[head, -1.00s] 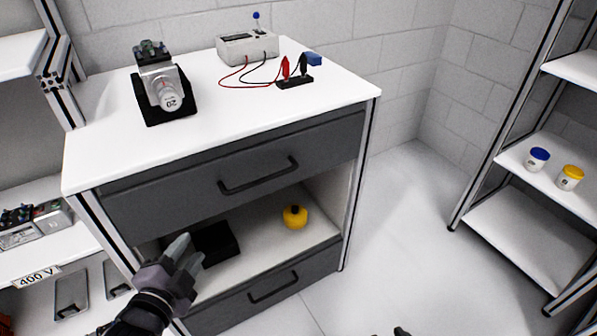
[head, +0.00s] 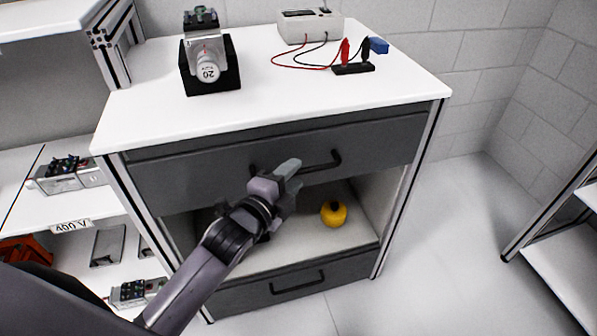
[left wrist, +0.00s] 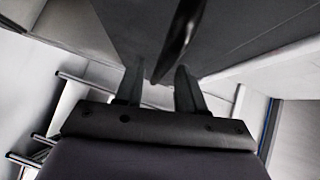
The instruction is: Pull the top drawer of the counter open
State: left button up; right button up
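The counter (head: 270,105) has a dark grey top drawer (head: 385,140) just under its white top. The drawer front looks flush with the counter, so it appears closed. Its black bar handle (head: 336,160) shows at the right end, and my left gripper (head: 288,172) covers part of the rest. In the left wrist view my left gripper (left wrist: 158,85) has its two fingers apart, with the dark handle (left wrist: 180,38) running in line with the gap between them. I cannot tell whether they touch it. My right gripper is not in view.
An open shelf below the drawer holds a yellow round object (head: 333,214). A lower drawer (head: 345,275) is beneath it. A motor (head: 207,60) and a grey instrument box (head: 310,26) with cables stand on top. The floor (head: 440,230) to the right is clear.

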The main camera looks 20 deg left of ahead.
pick_arm(q)
jog(key=shift+x, duration=1.25)
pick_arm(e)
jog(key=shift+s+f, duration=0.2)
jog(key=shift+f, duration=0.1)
pick_arm(q)
grip_shut()
jog(key=shift+s+d, duration=0.1)
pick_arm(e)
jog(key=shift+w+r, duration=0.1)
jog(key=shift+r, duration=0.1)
